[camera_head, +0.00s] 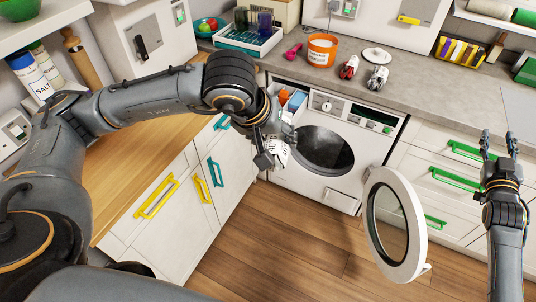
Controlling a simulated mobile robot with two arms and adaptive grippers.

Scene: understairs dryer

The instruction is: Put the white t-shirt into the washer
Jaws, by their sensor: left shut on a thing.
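The white washer (297,177) stands under the grey counter. Its round door (417,205) is swung wide open to the right, and the dark drum opening (322,147) is exposed. My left gripper (270,148) is in front of the washer, just left of the drum opening. It is shut on a small visible piece of white cloth with dark print, apparently the white t-shirt (281,154). Most of the cloth is hidden behind the gripper. My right gripper (498,143) is raised at the far right, open and empty, away from the washer.
A compartment with orange and blue contents (291,104) sits at the washer's upper left, beside my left wrist. Cabinets with green handles (455,182) stand right, and cabinets with yellow and teal handles (156,198) left. The wooden floor (290,250) in front is clear.

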